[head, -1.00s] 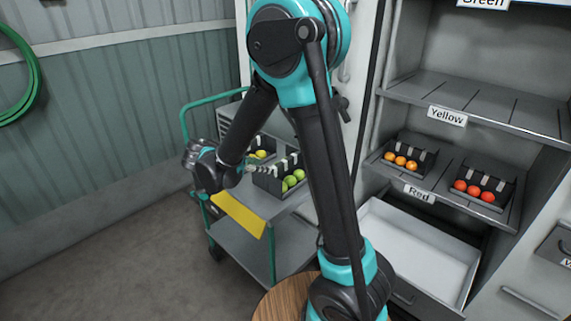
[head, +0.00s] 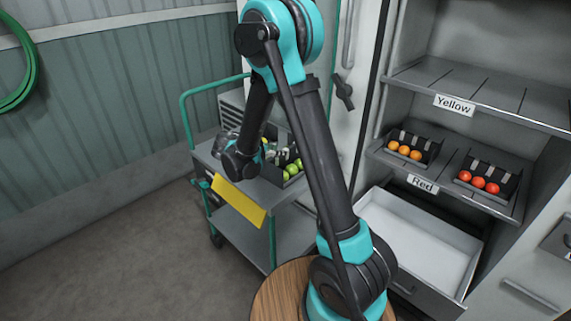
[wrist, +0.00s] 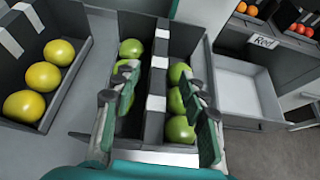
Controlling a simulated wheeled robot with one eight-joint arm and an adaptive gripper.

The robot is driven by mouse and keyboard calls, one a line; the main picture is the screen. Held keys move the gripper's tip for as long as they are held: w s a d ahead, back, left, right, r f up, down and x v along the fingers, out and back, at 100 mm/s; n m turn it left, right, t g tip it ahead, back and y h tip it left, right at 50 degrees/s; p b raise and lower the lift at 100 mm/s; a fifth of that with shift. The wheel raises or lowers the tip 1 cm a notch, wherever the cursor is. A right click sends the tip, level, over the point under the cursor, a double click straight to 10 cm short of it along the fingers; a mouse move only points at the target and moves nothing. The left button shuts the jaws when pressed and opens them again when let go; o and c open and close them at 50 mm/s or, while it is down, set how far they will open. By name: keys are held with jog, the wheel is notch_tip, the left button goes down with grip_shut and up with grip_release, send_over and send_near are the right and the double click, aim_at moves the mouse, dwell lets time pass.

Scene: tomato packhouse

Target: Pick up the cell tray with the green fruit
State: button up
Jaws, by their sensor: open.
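The dark cell tray (wrist: 152,133) with green fruit (wrist: 180,132) stands on the cart in the wrist view. Its upright middle wall (wrist: 157,85) has white stripes, with green fruit in the compartments on both sides. My gripper (wrist: 161,76) is open, one finger on each side of that wall, with nothing visibly held; I cannot tell whether the fingers touch the tray or fruit. In the head view, my gripper (head: 267,151) is at the tray, partly hidden by my arm; green fruit (head: 292,169) shows to its right.
A tray with yellow fruit (wrist: 44,77) stands close on the left. The cart (head: 226,193) has a green handle and a yellow plate (head: 238,200). To the right are shelves with orange fruit (head: 404,150) and red fruit (head: 478,182), above an open white drawer (head: 420,240).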

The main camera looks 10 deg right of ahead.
aim_at(285, 149)
jog(key=shift+x, duration=2.65)
jog(key=shift+w+r, duration=0.1)
jog(key=shift+r, duration=0.05)
jog(key=shift+c, duration=0.6)
grip_shut()
